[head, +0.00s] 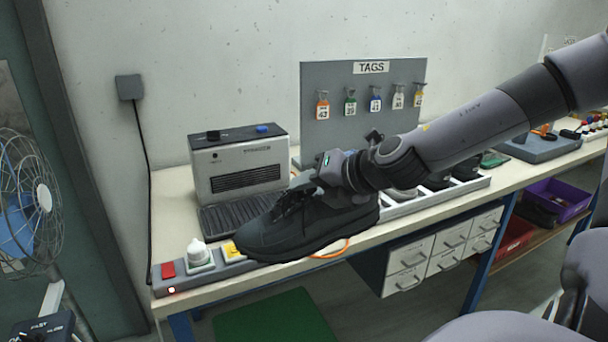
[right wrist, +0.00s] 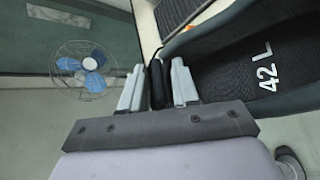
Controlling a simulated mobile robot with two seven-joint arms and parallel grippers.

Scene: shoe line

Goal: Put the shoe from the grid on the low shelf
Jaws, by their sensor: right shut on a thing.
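A black lace-up shoe (head: 305,225) hangs from my right gripper (head: 328,182) above the front edge of the workbench, toe to the left. The right wrist view shows the fingers (right wrist: 158,88) closed on the rim of the shoe's opening. The insole (right wrist: 245,70) there reads "42 L". A dark ribbed grid (head: 222,219) lies on the bench in front of a grey heater-like box, partly hidden by the shoe. A low wooden shelf (head: 527,238) shows under the bench at the right. My left gripper is not in view.
The heater box (head: 240,170) and a TAGS board (head: 340,100) stand behind the shoe. A drawer unit (head: 440,248) hangs below the bench. A purple bin (head: 553,202) sits on the low shelf. A fan (head: 28,200) stands left.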

